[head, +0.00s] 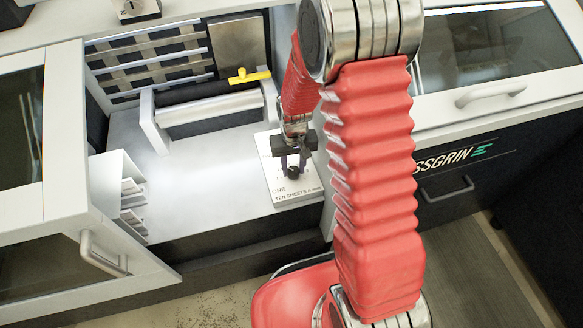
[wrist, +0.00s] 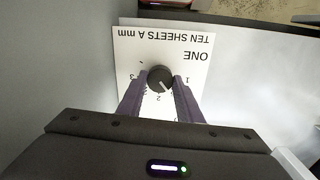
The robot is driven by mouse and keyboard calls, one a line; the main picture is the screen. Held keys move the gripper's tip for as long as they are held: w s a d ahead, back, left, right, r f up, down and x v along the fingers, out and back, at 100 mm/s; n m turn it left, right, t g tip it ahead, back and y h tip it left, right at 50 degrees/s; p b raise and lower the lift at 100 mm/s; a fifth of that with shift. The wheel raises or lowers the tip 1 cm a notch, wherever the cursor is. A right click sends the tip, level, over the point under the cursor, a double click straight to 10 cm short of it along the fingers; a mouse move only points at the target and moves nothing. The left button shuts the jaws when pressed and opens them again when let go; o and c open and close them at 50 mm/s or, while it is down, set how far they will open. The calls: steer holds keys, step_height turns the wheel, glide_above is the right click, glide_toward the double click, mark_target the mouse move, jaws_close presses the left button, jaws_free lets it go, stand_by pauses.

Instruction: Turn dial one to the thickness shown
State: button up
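Dial one is a round black knob (wrist: 160,78) on a white plate (wrist: 125,48) printed "ONE" and "TEN SHEETS A mm", which reads upside down in the wrist view. The figures 1, 2 and 3 stand around the knob. Its white mark points down and right, between 2 and 1. My gripper (wrist: 161,80) has one dark finger on each side of the knob, very close to it; I cannot tell whether they touch. In the head view my gripper (head: 293,168) reaches down over the plate (head: 284,194), and the knob shows between the fingers.
Left of the plate is a white bay floor (head: 215,165) with free room. A roller unit (head: 205,105) with a yellow handle (head: 249,76) stands behind. A small white rack (head: 122,195) is at the left. Open white doors (head: 90,240) flank the bay.

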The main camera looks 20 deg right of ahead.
mark_target(293, 170)
steer(key=o, duration=0.4)
steer(key=shift+w, duration=0.15)
steer(key=shift+o, duration=0.2)
steer(key=shift+r, duration=0.15)
step_height(293, 170, up, 14)
steer(key=shift+f, duration=0.25)
stand_by(0.5)
